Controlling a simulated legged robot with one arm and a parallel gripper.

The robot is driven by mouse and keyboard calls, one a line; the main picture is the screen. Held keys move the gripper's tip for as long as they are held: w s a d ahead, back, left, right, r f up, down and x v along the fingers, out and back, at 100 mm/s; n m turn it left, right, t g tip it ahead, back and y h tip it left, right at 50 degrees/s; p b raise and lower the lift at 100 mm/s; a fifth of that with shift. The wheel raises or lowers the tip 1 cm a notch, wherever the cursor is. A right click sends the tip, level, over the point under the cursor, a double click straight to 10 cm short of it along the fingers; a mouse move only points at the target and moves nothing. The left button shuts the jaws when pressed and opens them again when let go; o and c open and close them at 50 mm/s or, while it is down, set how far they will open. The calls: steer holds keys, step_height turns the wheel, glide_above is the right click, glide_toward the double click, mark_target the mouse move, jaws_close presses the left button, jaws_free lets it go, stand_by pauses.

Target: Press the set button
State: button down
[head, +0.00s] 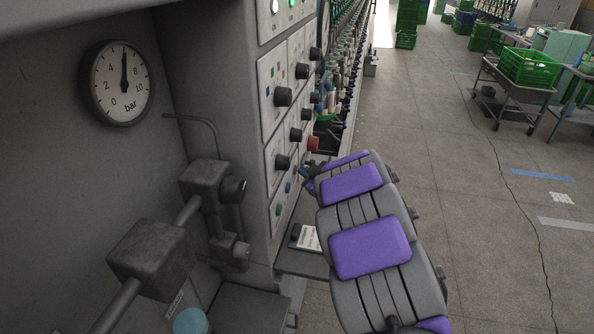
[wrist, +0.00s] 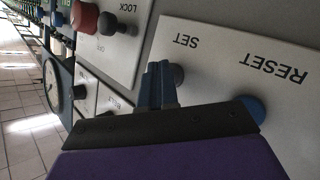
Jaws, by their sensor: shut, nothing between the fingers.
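The set button (wrist: 178,75) is a round grey button on a pale panel, below the upside-down label SET in the wrist view. My gripper (wrist: 160,82) is shut and empty, its grey-blue fingers right beside the set button and partly covering it. I cannot tell whether they touch it. The blue reset button (wrist: 253,106) sits to the right under the label RESET, partly behind the dark edge of my gripper's body. In the head view my gripper (head: 309,177) is small at the far end of my purple and grey arm, close to the machine's front, and I cannot make out the set button there.
A red knob (wrist: 84,17) and a dark LOCK knob (wrist: 108,23) are on the neighbouring panel. In the head view, a pressure gauge (head: 121,82) and pipe blocks (head: 152,258) are at left. The floor at right is open, with a green crate (head: 529,67) on a cart behind.

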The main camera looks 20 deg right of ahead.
stand_by(0.5)
steer(key=shift+s+d+p, duration=0.4)
steer(key=shift+d+p, duration=0.1)
steer(key=shift+d, duration=0.1)
steer(key=s+d+p, duration=0.1)
steer(key=s+d, duration=0.1)
steer(key=d+p, duration=0.1)
steer(key=d, duration=0.1)
steer(key=shift+s+d+p, duration=0.1)
steer(key=shift+s+p, duration=0.2)
steer(key=shift+s, duration=0.1)
stand_by(0.8)
